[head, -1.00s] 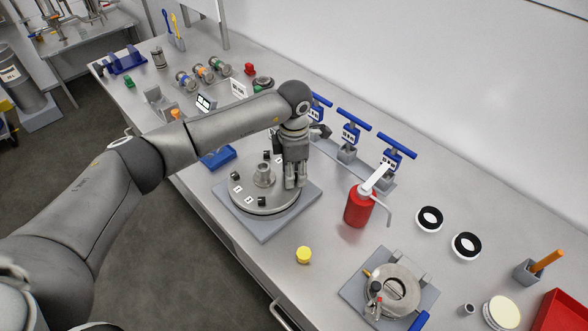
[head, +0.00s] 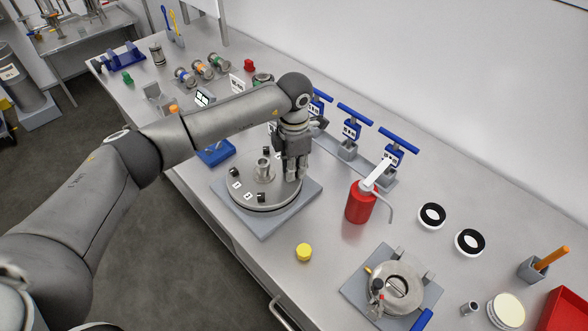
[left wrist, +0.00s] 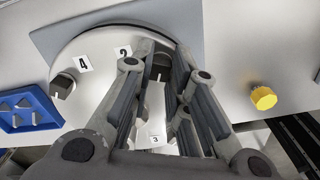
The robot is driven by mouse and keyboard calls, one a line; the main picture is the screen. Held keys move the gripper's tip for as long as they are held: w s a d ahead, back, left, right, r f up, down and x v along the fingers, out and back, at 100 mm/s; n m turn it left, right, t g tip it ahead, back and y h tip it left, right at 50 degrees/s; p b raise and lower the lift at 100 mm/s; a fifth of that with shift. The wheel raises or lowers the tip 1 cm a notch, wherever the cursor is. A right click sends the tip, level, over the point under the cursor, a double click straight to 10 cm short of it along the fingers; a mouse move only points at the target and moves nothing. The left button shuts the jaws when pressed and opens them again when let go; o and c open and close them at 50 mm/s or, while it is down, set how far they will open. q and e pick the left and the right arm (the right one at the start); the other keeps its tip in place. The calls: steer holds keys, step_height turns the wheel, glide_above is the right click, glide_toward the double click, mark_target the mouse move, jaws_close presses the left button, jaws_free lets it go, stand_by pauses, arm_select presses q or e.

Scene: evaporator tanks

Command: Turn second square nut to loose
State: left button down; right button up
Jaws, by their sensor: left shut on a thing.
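A round grey flange plate (head: 238,200) lies on a square grey base, with a short central stub and several dark square nuts near its rim. A nut (head: 266,153) at the back and another nut (head: 261,197) at the front stand free. My left gripper (head: 293,178) points down at the plate's right side. In the left wrist view its fingers are shut around a dark square nut (left wrist: 160,68), mostly hidden between them. Label 2 (left wrist: 122,52) is just left of that nut; label 4 (left wrist: 83,63) is farther left. My right gripper is not in view.
A red bottle (head: 360,203) with a spout stands right of the plate. A yellow cap (head: 304,252) lies in front. Blue-handled valves (head: 352,130) line the back, and a blue tray (head: 216,153) is to the left. Bare bench lies between cap and bottle.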

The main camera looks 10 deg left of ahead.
arm_select(q)
steer(key=shift+n+b, duration=1.1)
steer(key=shift+n, duration=0.8)
steer(key=c, duration=1.4)
jaws_free()
step_height(320, 180, up, 12)
steer(key=shift+r, duration=0.1)
